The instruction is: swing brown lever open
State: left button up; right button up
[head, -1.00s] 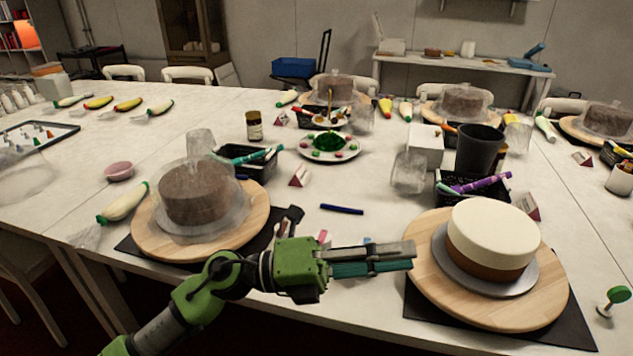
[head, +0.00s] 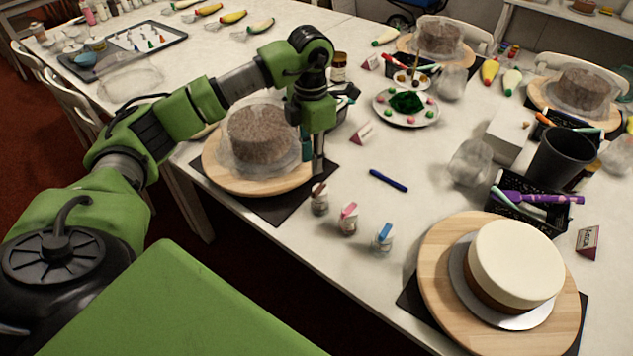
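A small clear jar with a brown lever (head: 319,191) on top stands near the table's front edge. Beside it, to the right, are a similar jar with a pink lever (head: 348,211) and one with a blue lever (head: 383,234). My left gripper (head: 316,168) points down, its fingertips just above and behind the brown lever in the picture. Whether they touch it cannot be told. The fingers overlap from this angle, so their gap is hidden. My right gripper is not in view.
A wrapped brown cake (head: 257,135) on a wooden turntable (head: 222,170) stands left of the gripper. A white-topped cake (head: 515,258) on another turntable (head: 440,270) is at the right. A blue pen (head: 388,181) lies on clear table between them.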

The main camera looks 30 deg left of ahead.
aim_at(314, 192)
pick_arm(q)
jog(key=f+p, duration=0.2)
jog(key=f, duration=0.8)
jog(key=shift+d, duration=0.2)
grip_shut()
